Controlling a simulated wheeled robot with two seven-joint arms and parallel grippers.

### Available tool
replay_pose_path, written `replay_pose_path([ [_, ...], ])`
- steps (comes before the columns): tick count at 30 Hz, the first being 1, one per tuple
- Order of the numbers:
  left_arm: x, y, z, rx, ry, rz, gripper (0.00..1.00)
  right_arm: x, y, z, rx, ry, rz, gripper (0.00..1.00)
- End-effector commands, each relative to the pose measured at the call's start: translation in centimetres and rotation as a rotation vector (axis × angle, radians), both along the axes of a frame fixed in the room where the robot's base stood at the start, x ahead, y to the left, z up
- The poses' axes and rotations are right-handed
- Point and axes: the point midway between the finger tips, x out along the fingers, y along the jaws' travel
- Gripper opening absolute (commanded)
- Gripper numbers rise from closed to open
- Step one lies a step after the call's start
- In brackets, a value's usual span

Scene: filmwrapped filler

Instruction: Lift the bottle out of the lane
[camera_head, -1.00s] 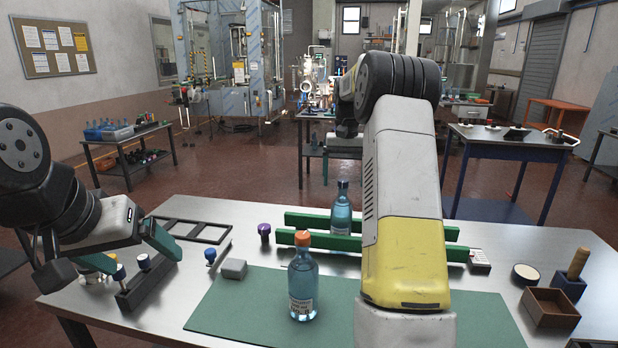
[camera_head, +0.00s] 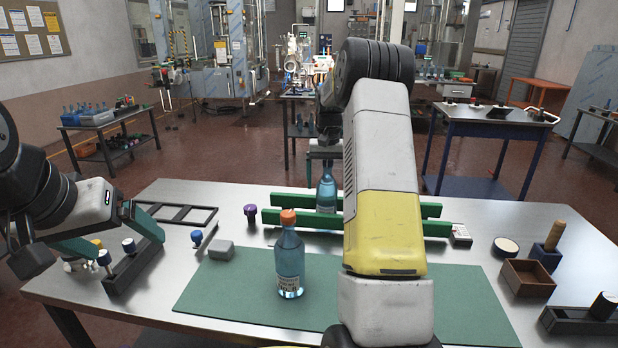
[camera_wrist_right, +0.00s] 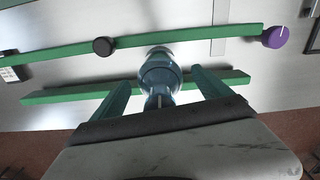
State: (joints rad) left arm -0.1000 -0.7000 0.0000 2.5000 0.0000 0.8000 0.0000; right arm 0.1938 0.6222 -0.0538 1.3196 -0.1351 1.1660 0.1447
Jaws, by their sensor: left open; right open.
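A blue bottle (camera_head: 326,196) stands between two green rails (camera_head: 290,202) that form the lane; my right arm hides part of the lane. My right gripper (camera_head: 324,168) is at its top, partly hidden by my arm. In the right wrist view, the open green fingers of my right gripper (camera_wrist_right: 163,80) are on either side of the bottle (camera_wrist_right: 158,72); I cannot tell whether they touch it. A second blue bottle with an orange cap (camera_head: 289,262) stands on the green mat (camera_head: 225,290) in front. My left gripper (camera_head: 128,250) is open over a dark rack at the left.
A purple-topped knob (camera_head: 250,213), a blue-topped knob (camera_head: 197,238) and a grey block (camera_head: 221,250) stand left of the lane. A dark frame (camera_head: 180,214) lies behind them. A brown box (camera_head: 527,278) stands at the right. A black round top (camera_wrist_right: 103,46) is beside a rail.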

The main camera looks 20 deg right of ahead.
Motion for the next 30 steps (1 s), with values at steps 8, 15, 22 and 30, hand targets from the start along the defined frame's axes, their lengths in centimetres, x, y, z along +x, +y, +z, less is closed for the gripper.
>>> replay_pose_path([
  [8, 0.00, 0.00, 0.00, 0.000, 0.000, 0.000, 0.88, -0.01, 0.01, 0.04, 0.000, 0.000, 0.000, 0.41],
  [15, 0.00, 0.00, 0.00, 0.000, 0.000, 0.000, 0.88, 0.00, 0.01, 0.06, 0.000, 0.000, 0.000, 0.00],
  [22, 0.00, 0.00, 0.00, 0.000, 0.000, 0.000, 0.88, 0.00, 0.01, 0.07, 0.000, 0.000, 0.000, 0.23],
  [30, 0.00, 0.00, 0.00, 0.000, 0.000, 0.000, 0.88, 0.00, 0.01, 0.15, 0.000, -0.001, 0.000, 0.07],
])
